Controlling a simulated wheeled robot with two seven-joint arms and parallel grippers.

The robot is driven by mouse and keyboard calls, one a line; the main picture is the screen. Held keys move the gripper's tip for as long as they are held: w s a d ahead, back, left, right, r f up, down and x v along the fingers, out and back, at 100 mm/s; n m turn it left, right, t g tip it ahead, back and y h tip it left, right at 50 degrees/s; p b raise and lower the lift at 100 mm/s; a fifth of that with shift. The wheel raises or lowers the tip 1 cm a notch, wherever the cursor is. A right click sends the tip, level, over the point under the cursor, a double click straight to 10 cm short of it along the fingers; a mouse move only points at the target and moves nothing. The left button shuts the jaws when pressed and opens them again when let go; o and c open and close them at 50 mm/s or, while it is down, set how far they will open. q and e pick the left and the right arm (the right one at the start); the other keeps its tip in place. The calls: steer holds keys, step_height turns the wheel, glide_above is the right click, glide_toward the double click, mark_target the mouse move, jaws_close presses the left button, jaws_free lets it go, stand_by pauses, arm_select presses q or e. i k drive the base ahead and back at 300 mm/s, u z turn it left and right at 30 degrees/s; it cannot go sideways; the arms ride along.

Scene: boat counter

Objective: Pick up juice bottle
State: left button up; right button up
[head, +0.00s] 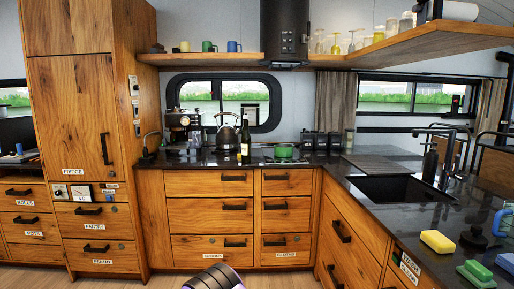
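A slim dark bottle (244,138) with a pale label near its base stands upright on the dark back counter. It is the only thing there that looks like the juice bottle, but its label is too small to read. It stands just right of the kettle, and nothing touches it that I can make out. Neither of my grippers shows in the head view.
A kettle (227,135) and a coffee machine (184,125) stand left of the bottle, a green pot (284,151) right of it. A sink (393,188) is in the right counter, with sponges (437,241) nearer. An overhanging shelf (425,42) holds glasses. The floor ahead is clear.

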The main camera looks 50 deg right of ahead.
mark_target(246, 139)
steer(key=z, duration=1.1)
steer(key=i, duration=3.15)
steer(key=z, duration=0.35)
